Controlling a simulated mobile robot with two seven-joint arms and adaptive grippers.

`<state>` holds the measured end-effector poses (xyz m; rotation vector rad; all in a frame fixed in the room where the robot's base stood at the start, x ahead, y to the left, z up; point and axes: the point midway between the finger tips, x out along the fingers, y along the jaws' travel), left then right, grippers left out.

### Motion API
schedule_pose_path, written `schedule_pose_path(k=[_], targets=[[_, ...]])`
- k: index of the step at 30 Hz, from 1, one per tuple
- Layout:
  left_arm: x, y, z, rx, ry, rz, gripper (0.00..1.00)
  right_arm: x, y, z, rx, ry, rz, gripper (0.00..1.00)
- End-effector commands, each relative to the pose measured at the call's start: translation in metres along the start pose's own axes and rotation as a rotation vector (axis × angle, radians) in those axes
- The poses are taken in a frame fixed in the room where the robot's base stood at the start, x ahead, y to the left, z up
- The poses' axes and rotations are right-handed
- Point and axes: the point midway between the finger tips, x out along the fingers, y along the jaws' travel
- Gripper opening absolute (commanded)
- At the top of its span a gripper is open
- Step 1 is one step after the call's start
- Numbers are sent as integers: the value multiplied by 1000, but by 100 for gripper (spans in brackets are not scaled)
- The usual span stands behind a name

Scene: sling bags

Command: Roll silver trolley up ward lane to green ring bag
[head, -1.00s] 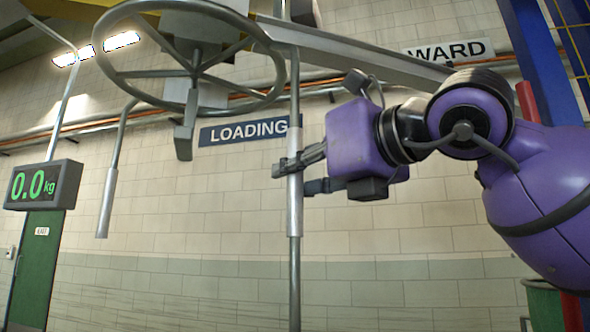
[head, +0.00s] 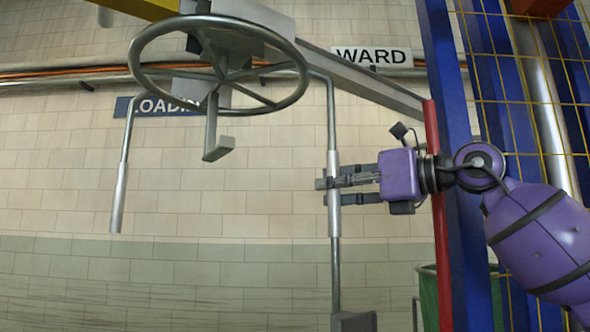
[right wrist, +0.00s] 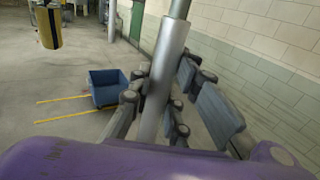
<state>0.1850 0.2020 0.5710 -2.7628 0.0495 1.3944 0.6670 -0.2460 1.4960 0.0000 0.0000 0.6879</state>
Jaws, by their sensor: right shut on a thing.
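The silver trolley shows in the head view as a grey spoked wheel (head: 219,65) on a beam, with a hooked bracket below it. A vertical pole with a pale silver sleeve (head: 334,222) hangs at its right, and a shorter bent bar with a like sleeve (head: 119,198) at its left. My right gripper (head: 334,183) is shut around the pole's sleeve, reaching in from the right. The right wrist view shows the sleeve (right wrist: 163,80) upright between the fingers. I cannot make out a green ring bag in these views. My left gripper is out of view.
A WARD sign (head: 372,57) and a partly covered LOADING sign (head: 150,105) are on the wall. A blue post (head: 455,150), a red pole (head: 437,250) and yellow mesh stand at right, near my arm. A green container (head: 429,296) shows low. A blue cart (right wrist: 107,88) stands on the floor.

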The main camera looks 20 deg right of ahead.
Motion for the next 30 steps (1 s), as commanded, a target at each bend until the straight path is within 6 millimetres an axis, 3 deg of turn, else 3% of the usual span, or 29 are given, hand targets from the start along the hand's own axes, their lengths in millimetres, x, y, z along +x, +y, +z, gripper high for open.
schedule_pose_path(k=[3, 9, 23, 24, 28, 30], targets=[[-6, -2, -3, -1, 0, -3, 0, -10, -23, 3, 3, -1, -4, 0], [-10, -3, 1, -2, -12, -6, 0, -18, -43, 2, 0, -2, -2, 0], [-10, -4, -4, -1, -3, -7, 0, -20, -48, 1, -1, -2, 0, 0], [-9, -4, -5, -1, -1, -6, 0, -20, -48, 1, -1, -2, 0, 19], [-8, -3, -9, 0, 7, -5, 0, -20, -48, 1, -1, -1, 1, 36], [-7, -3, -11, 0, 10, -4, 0, -20, -48, 1, -1, -1, 1, 37]])
